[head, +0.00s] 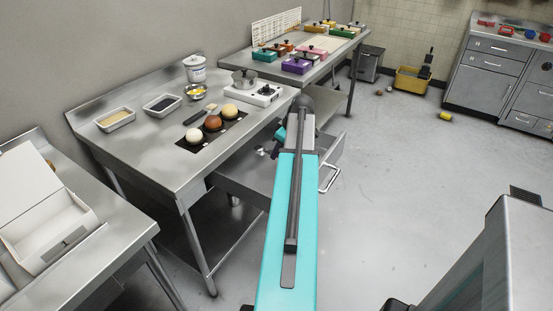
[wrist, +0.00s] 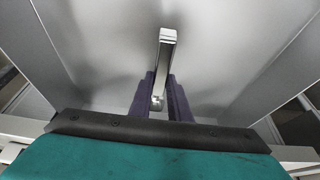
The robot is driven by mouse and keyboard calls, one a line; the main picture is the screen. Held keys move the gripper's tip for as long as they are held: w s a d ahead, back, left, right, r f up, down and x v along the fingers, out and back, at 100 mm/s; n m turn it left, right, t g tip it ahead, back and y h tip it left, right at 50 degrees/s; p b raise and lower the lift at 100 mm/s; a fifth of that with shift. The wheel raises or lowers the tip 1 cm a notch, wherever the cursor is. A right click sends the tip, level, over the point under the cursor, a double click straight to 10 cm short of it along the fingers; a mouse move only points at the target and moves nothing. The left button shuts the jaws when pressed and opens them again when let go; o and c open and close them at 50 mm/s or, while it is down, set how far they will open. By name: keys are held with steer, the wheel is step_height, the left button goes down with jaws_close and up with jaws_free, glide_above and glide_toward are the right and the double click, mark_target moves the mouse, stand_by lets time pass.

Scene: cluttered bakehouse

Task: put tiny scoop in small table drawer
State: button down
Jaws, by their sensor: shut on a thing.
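The tiny scoop (wrist: 167,48) is a small silver piece with a straight, squared handle and a rounded end between my fingers. My gripper (wrist: 160,98) is shut on it, with one dark finger on each side. In the wrist view both are over the grey metal inside of the drawer; I cannot tell whether the scoop touches its floor. The small table drawer (head: 235,180) is pulled open under the steel table, with its bar handle (head: 330,178) facing right. In the head view my arm covers part of the drawer, and the scoop is not clearly visible.
The steel table (head: 150,145) above the drawer holds buns on a dark mat, trays, a pot and a white burner (head: 262,95). A second table (head: 335,50) with coloured boxes stands behind.

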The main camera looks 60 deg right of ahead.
steer(key=shift+f+p, duration=0.35)
steer(key=shift+f, duration=1.3)
steer(key=shift+f, duration=0.1)
steer(key=c, duration=1.7)
jaws_free()
steer(key=shift+o, duration=0.2)
steer(key=b+v, duration=0.1)
steer(key=v, duration=1)
steer(key=shift+r+b, duration=0.35)
steer(key=shift+s+r, duration=0.2)
steer(key=shift+r, duration=0.1)
steer(key=shift+r, duration=0.1)
